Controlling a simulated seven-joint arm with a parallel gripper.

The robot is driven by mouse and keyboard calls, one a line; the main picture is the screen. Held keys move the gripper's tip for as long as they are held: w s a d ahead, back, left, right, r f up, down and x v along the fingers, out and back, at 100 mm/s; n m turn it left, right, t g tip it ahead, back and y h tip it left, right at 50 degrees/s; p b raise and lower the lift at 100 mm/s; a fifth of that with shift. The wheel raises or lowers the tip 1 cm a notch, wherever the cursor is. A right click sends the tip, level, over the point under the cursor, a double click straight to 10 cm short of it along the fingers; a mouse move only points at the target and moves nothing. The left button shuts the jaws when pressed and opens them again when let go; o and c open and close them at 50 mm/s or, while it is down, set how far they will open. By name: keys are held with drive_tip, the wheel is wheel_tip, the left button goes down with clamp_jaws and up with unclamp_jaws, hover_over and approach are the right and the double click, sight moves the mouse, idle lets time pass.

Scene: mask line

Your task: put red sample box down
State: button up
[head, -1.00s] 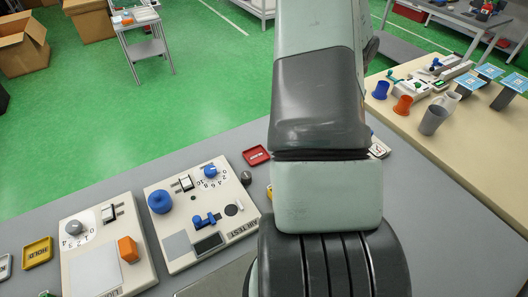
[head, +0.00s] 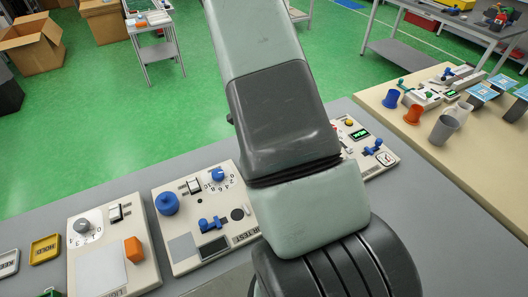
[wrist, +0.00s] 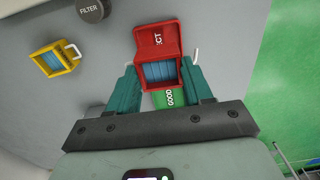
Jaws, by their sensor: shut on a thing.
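The red sample box (wrist: 174,85) shows in the wrist view with blue contents inside and a pale handle at its upper right. The teal fingers of my gripper (wrist: 160,84) are shut on it, one on each side. A red tray lettered "CT" (wrist: 150,36) lies just beyond the box and partly behind it. A green tray lettered "GOOD" (wrist: 162,100) shows below the box between the fingers. I cannot tell whether the box touches either tray. In the head view my arm hides the gripper and the box.
Cream control panels (head: 238,228) stand along the grey bench (head: 120,182). Cups (head: 443,130) stand on the table at right.

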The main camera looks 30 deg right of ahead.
drive_tip(key=shift+f, duration=2.1)
drive_tip(key=o, duration=1)
drive_tip(key=shift+f, duration=0.15)
drive_tip(key=shift+o, duration=0.2)
